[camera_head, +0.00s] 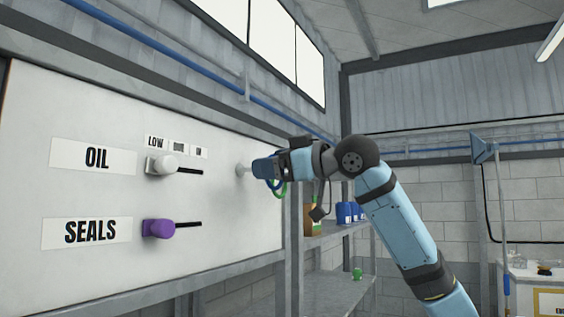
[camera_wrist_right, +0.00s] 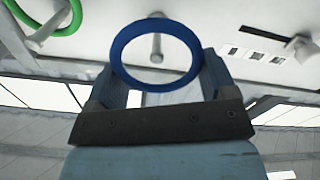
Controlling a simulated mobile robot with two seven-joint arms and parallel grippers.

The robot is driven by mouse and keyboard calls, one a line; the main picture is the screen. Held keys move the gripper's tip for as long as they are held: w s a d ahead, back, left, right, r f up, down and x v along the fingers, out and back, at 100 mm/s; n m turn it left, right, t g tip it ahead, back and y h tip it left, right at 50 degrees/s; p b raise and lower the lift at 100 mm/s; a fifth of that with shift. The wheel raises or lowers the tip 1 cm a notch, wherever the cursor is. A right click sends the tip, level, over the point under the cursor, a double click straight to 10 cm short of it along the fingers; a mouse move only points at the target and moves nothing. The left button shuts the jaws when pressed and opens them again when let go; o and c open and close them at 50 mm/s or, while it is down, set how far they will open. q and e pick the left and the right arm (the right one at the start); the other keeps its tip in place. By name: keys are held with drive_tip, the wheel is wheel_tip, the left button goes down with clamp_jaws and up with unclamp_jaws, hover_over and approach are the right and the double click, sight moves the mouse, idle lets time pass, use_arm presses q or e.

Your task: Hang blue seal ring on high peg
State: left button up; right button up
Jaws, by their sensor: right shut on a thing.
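My right gripper (camera_head: 262,168) is shut on the blue seal ring (camera_wrist_right: 120,64), close to the white board. In the right wrist view the ring is between the two fingers (camera_wrist_right: 158,84), and a pale peg (camera_wrist_right: 156,45) shows inside its opening. I cannot tell whether the peg tip passes through the ring or is behind it. In the head view the pale peg (camera_head: 243,170) sticks out of the board just left of the gripper, and the ring is mostly hidden there. My left gripper is not in view.
A green ring (camera_wrist_right: 62,27) hangs by another peg (camera_wrist_right: 45,36); it also shows below the gripper in the head view (camera_head: 281,190). The board (camera_head: 95,195) has a white slider knob (camera_head: 160,165) and a purple one (camera_head: 158,229). Shelves (camera_head: 335,236) with containers stand to the right.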

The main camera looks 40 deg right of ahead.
drive_tip(key=shift+x, duration=1.85)
drive_tip(key=shift+w+a+f, duration=0.2)
drive_tip(key=shift+w+f, duration=0.25)
drive_tip(key=shift+w, duration=0.05)
drive_tip(key=shift+w+f, duration=0.15)
drive_tip(key=shift+w, duration=0.05)
drive_tip(key=shift+a, duration=0.1)
drive_tip(key=o, duration=0.8)
